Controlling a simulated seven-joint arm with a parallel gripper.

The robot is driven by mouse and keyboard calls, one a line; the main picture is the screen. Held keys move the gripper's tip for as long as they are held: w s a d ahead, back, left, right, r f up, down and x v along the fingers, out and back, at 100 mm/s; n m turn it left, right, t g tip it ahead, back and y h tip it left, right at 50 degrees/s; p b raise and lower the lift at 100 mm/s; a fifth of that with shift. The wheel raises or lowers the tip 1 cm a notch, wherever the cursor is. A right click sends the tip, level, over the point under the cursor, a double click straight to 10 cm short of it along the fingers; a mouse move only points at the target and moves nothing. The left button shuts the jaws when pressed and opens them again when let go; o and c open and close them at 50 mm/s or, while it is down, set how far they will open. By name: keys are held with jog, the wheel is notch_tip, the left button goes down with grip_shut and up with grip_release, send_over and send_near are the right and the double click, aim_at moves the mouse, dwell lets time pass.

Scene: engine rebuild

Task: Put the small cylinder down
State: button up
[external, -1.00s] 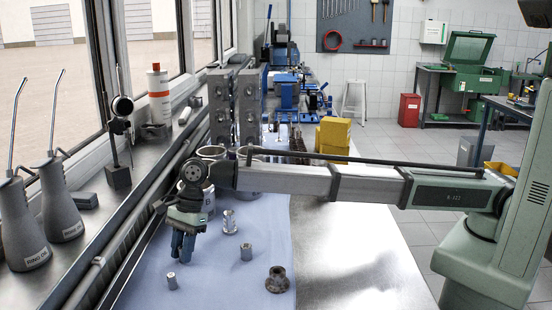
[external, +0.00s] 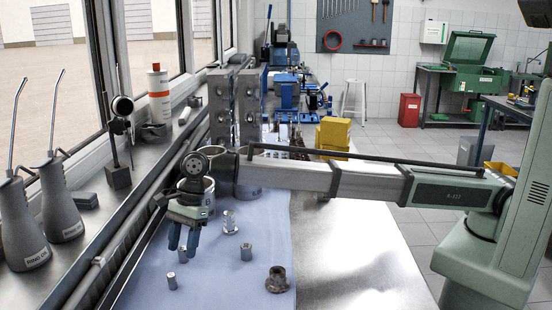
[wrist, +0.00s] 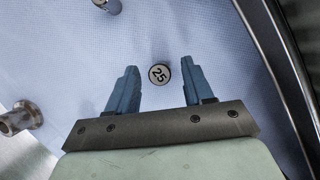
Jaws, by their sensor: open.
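The small cylinder (external: 171,281) stands upright on the blue cloth (external: 215,270), near the front.
A notched metal part (external: 230,223) and large cylinder sleeves (external: 195,188) are behind. The window ledge and rail (external: 115,240) border the left.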

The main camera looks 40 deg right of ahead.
jog(key=v, duration=1)
jog(key=shift+r, duration=0.2)
jog(key=shift+d, duration=0.1)
